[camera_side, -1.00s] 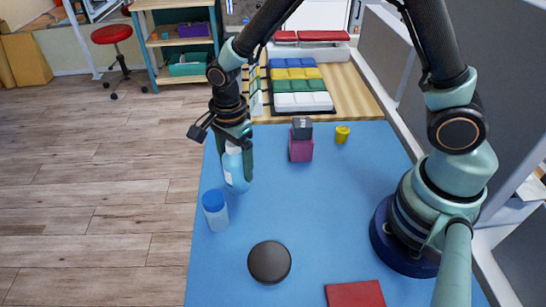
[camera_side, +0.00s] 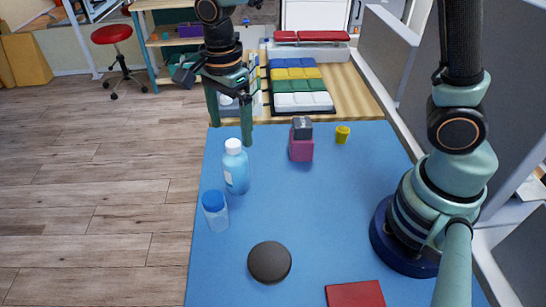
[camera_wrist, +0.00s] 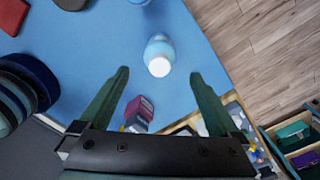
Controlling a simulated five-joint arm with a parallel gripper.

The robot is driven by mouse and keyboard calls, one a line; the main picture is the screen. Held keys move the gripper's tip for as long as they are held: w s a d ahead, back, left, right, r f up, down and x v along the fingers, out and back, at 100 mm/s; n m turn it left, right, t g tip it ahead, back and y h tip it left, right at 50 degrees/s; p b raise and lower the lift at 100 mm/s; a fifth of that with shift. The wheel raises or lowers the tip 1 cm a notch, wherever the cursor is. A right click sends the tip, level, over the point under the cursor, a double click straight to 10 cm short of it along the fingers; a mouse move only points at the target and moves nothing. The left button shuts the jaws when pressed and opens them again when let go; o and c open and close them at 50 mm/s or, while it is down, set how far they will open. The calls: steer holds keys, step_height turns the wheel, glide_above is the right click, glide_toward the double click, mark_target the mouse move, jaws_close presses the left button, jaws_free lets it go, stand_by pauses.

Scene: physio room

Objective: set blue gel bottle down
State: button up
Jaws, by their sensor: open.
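The blue gel bottle (camera_side: 236,172), light blue with a white cap, stands upright on the blue table top (camera_side: 300,215) near its left edge. My gripper (camera_side: 231,138) is open and empty, above and behind the bottle in the side view. In the wrist view the bottle (camera_wrist: 159,55) shows cap first, ahead of the two spread fingertips of my gripper (camera_wrist: 159,75). Nothing is between the fingers at the bottle's height that I can see, and the bottle is apart from them.
A clear bottle with a blue cap (camera_side: 215,211) stands close in front of the gel bottle. A purple block with a dark top (camera_side: 301,145), a yellow cup (camera_side: 342,134), a dark round disc (camera_side: 269,262) and a red pad (camera_side: 355,294) lie around. The table's middle is clear.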

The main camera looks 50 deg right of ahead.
steer(key=shift+r, duration=0.8)
steer(key=shift+d+r, duration=0.15)
steer(key=shift+r, duration=0.2)
steer(key=s+d+r+n+t, duration=0.2)
steer(key=d+n, duration=0.4)
steer(key=n, duration=0.3)
steer(key=s+d+r+n+t, duration=0.3)
steer(key=s+d+r+n, duration=0.2)
steer(key=n, duration=0.4)
steer(key=shift+s+d+r+t, duration=0.15)
steer(key=shift+s+d+t, duration=0.15)
steer(key=shift+s+d, duration=0.6)
